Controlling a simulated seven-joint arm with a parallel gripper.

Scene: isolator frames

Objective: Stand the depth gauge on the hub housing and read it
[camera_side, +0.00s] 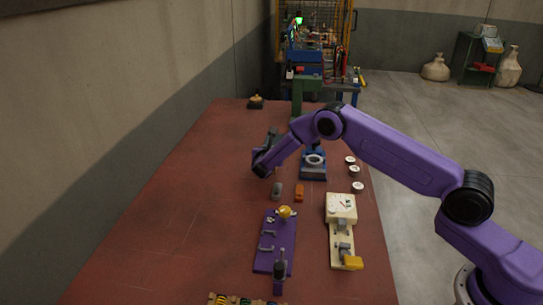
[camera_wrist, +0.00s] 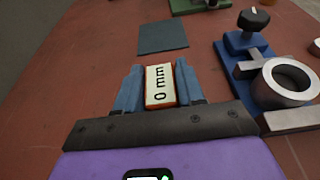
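In the wrist view my gripper (camera_wrist: 160,88) has its two blue-grey fingers against both sides of a small cream block with red edges, which I take to be the depth gauge (camera_wrist: 160,86). Its face shows sideways marks like "0 mm". The hub housing (camera_wrist: 262,92) is a silver ring in a blue clamp fixture, to the right of the gauge and apart from it. In the side view the housing (camera_side: 314,160) sits mid-table, right of my gripper (camera_side: 260,172). The gauge is not distinguishable there, and its underside is hidden.
A dark square pad (camera_wrist: 163,37) lies beyond my gripper. A grey piece (camera_side: 277,189) and an orange piece (camera_side: 299,193) lie nearer the camera. A purple board (camera_side: 270,258), a cream device (camera_side: 340,207) and several round parts are around. The table's left side is clear.

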